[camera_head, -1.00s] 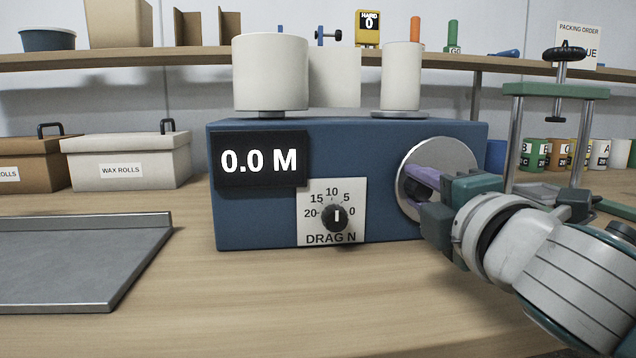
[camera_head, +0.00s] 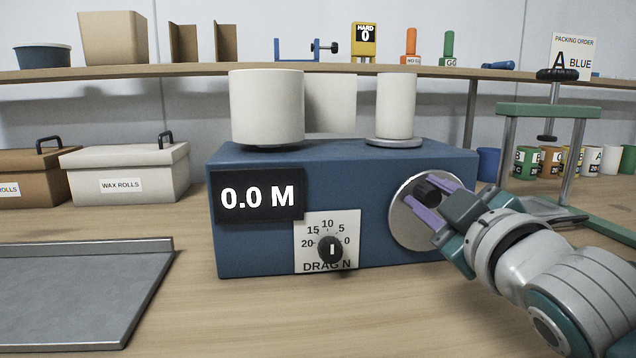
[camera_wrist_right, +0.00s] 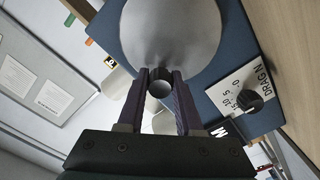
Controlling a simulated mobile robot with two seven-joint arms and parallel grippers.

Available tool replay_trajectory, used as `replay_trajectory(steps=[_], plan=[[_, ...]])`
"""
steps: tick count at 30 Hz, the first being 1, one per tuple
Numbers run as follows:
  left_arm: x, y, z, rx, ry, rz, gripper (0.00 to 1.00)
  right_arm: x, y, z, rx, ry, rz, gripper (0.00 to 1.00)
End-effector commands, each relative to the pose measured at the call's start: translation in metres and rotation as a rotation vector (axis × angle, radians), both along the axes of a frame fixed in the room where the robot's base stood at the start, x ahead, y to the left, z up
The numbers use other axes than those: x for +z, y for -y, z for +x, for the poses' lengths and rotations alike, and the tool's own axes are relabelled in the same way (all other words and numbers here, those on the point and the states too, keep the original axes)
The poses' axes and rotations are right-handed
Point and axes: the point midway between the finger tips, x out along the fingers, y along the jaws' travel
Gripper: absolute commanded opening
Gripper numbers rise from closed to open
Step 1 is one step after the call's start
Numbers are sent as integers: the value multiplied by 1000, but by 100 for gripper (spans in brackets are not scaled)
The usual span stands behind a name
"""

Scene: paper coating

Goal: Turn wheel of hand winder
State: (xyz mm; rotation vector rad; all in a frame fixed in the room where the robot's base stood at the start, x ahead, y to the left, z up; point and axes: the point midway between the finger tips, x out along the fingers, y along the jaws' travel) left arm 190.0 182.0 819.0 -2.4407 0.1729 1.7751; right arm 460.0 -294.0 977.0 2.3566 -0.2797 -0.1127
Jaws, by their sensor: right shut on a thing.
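The hand winder is a blue box (camera_head: 345,170) on the bench. Its wheel, a round grey disc (camera_head: 405,225), is on the front face at the right, and it fills the top middle of the right wrist view (camera_wrist_right: 170,35). A short black handle (camera_head: 428,191) sticks out from the disc. My right gripper (camera_head: 426,190) is shut on this handle, one purple finger on each side. The right wrist view shows the handle's round end (camera_wrist_right: 161,82) between the fingertips. The display (camera_head: 257,196) reads 0.0 M. My left gripper is not in view.
A drag dial (camera_head: 330,249) is on the winder's front, left of the wheel. White rolls (camera_head: 266,105) stand on top. A grey metal tray (camera_head: 70,290) lies at left, wax roll boxes (camera_head: 125,175) behind. A green-topped frame (camera_head: 550,111) stands at right. The bench in front is clear.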

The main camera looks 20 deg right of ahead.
Motion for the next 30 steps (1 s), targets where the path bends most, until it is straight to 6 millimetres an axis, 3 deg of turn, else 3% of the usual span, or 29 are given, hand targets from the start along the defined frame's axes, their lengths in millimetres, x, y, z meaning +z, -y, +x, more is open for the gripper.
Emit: replay_trajectory(steps=[3,15,30], plan=[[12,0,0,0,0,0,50,5,5,-1,-3,21,100,0],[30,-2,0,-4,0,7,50,7,14,-3,-2,79,344,0],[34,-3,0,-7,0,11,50,5,18,-4,-2,96,415,0]])
